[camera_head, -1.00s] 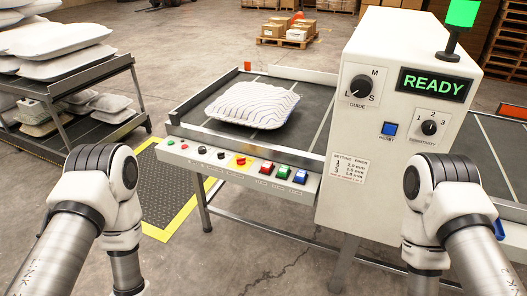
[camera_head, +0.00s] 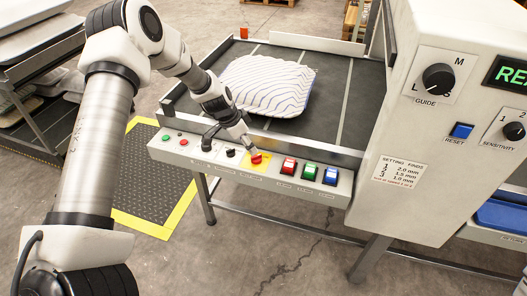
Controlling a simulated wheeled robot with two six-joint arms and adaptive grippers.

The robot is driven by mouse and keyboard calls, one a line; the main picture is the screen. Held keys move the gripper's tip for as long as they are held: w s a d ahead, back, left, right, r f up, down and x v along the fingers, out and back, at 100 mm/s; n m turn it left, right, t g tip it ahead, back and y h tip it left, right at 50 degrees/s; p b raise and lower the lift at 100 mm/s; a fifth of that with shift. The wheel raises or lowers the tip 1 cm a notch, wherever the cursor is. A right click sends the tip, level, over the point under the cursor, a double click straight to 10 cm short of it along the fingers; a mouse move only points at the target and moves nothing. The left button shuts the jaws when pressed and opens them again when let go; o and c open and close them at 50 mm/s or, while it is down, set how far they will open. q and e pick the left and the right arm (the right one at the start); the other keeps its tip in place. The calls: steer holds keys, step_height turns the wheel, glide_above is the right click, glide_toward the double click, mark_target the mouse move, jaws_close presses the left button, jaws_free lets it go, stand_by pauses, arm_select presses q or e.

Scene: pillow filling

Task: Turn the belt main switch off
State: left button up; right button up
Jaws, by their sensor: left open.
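The red rotary switch (camera_head: 257,159) sits on a yellow plate (camera_head: 263,165) on the belt's front control panel (camera_head: 339,187). I take it to be the belt main switch; its label is too small to read. My left gripper (camera_head: 251,150) reaches down to it from the upper left. Its fingertips are open right at the knob and partly cover it. I cannot tell whether they touch it or which way the knob points. My right gripper is out of view.
Left of the switch are green (camera_head: 166,138) and red buttons and black knobs (camera_head: 231,153). Right of it are red (camera_head: 289,166), green (camera_head: 309,170) and blue (camera_head: 330,175) rocker switches. A striped pillow (camera_head: 267,86) lies on the belt. The white machine cabinet (camera_head: 408,130) stands right.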

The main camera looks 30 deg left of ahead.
mark_target(256, 156)
arm_select(q)
steer(key=b+x, duration=0.1)
steer(key=x, duration=0.6)
steer(key=shift+a+f, duration=0.15)
steer(key=shift+f, duration=0.05)
steer(key=shift+s, duration=0.1)
steer(key=c, duration=1.1)
